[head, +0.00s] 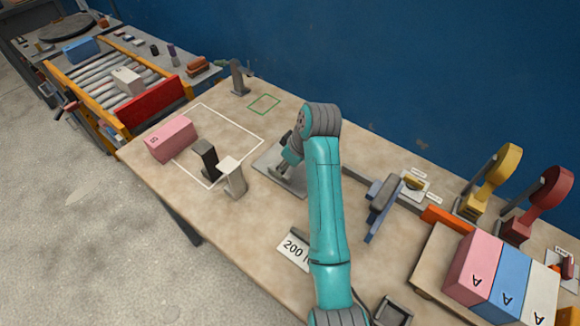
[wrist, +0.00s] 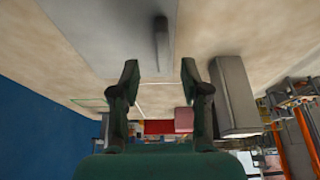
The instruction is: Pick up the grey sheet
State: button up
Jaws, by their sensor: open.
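The grey sheet (head: 292,184) lies flat on the table, partly hidden by my arm in the head view. In the wrist view the sheet (wrist: 85,25) fills the upper left, and a darker grey upright bar (wrist: 161,45) shows against it. My gripper (head: 287,162) is low over the sheet in the head view. In the wrist view its two fingers (wrist: 160,70) are apart, with the bar in line with the gap between them. I cannot tell whether the bar is between the fingers or beyond them. Nothing is held.
A dark post (head: 206,160) and a pale post (head: 232,178) stand left of the sheet, near a pink block (head: 171,139). A blue-grey clamp-like thing (head: 382,200) is to the right.

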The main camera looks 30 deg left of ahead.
aim_at(294, 180)
jog(key=shift+x, duration=2.65)
jog(key=shift+s+a+r, duration=0.1)
jog(key=shift+s, duration=0.05)
grip_shut()
